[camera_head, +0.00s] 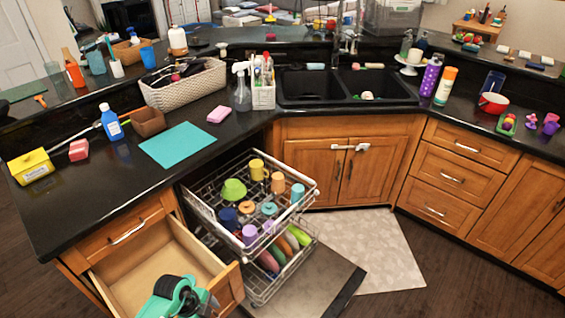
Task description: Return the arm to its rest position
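A green and black rounded part (178,298) shows at the bottom edge, in front of or over the open drawer. It looks like a piece of my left arm, but I cannot be sure. My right arm and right gripper do not show in the head view.
A wooden drawer (129,277) stands pulled out at the lower left. Beside it, the dishwasher's upper rack (303,205) and lower rack are out, holding cups and plates, above its lowered door (325,285). The floor right of the mat (385,262) is clear.

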